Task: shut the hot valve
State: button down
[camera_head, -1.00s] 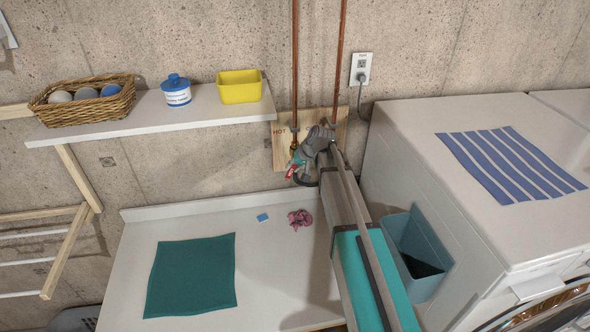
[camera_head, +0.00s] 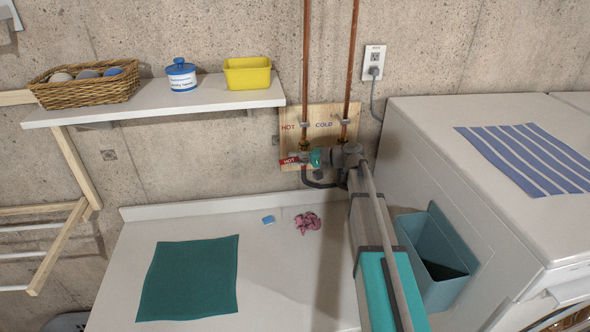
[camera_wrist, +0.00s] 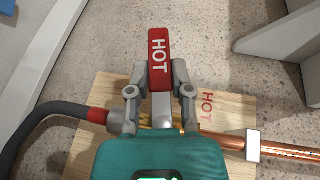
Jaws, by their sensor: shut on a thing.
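The hot valve's red lever, marked HOT (camera_wrist: 159,57), lies between the two fingers of my gripper (camera_wrist: 160,80) in the wrist view, and the gripper is shut on it. In the head view the red lever (camera_head: 289,161) points left, roughly crosswise to the upright hot copper pipe (camera_head: 306,60). My gripper (camera_head: 306,158) reaches it from the right, in front of the wooden board (camera_head: 293,113). The valve body is mostly hidden behind my gripper. The cold valve is partly hidden by my wrist.
A copper pipe for cold (camera_head: 352,60) runs beside the hot one. A dark hose (camera_head: 318,184) loops below. A shelf (camera_head: 150,105) with a basket (camera_head: 85,85) is at left; a white washer (camera_head: 450,190) and a teal bin (camera_head: 437,260) are at right.

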jog(key=shift+r+m+y+b, duration=0.45)
jog(key=shift+m+y+b, duration=0.05)
jog(key=shift+y+b, duration=0.7)
jog(key=c, duration=0.5)
grip_release()
jog(key=shift+v, duration=3.75)
jog(key=shift+s, duration=0.1)
